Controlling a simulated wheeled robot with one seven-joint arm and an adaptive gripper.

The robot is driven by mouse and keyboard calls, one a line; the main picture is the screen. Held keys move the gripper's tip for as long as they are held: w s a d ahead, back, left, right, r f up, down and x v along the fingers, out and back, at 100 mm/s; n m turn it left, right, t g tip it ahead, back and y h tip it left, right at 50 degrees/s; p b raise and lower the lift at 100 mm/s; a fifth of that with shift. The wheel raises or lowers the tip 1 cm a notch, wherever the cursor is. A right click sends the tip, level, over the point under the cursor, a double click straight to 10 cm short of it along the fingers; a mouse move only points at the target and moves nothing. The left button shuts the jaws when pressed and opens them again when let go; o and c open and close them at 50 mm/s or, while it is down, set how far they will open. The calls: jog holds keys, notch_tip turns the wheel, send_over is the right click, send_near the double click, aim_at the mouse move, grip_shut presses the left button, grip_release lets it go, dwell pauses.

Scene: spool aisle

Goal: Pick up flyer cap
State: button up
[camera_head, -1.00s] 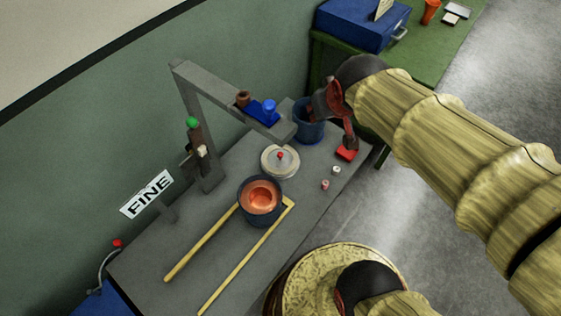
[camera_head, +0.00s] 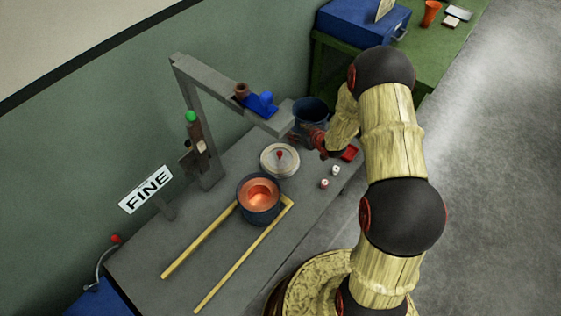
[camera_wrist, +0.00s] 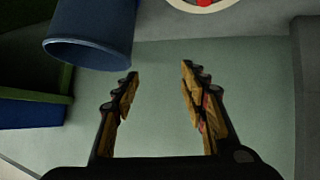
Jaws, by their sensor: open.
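A pale round disc with a red knob, seemingly the flyer cap (camera_head: 280,160), lies on the grey bench behind the copper-filled pot. In the wrist view its edge and red knob (camera_wrist: 204,3) show at the top, cut off by the frame. My gripper (camera_head: 318,148) is right of the disc, near the dark blue bucket, and apart from the disc. In the wrist view my gripper (camera_wrist: 160,72) has its two fingers spread with nothing between them. The fingertips are partly hard to make out in the head view.
The blue bucket (camera_head: 310,112) stands close behind my gripper.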

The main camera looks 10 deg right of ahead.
aim_at(281, 153)
jog(key=s+a+f+y, duration=0.1)
jog(key=f, duration=0.2)
jog(key=s+a+f, duration=0.1)
jog(key=s+f, duration=0.1)
jog(key=f, duration=0.2)
jog(key=s+a+f+y, duration=0.1)
jog(key=s+f, duration=0.1)
jog(key=f, duration=0.2)
jog(key=shift+s+a+f+t+y, duration=0.1)
jog(key=shift+a+f+t+y, duration=0.2)
jog(key=shift+a+t, duration=0.1)
jog(key=shift+a+f+b, duration=0.1)
jog(key=shift+f+b, duration=0.1)
jog(key=shift+b, duration=0.1)
jog(key=b+x, duration=0.2)
jog(key=x, duration=0.4)
jog(key=shift+w+f, duration=0.2)
jog(key=shift+w, duration=0.05)
jog(key=shift+w+a+f, duration=0.15)
jog(key=shift+w, duration=0.25)
jog(key=shift+c, duration=0.2)
grip_shut()
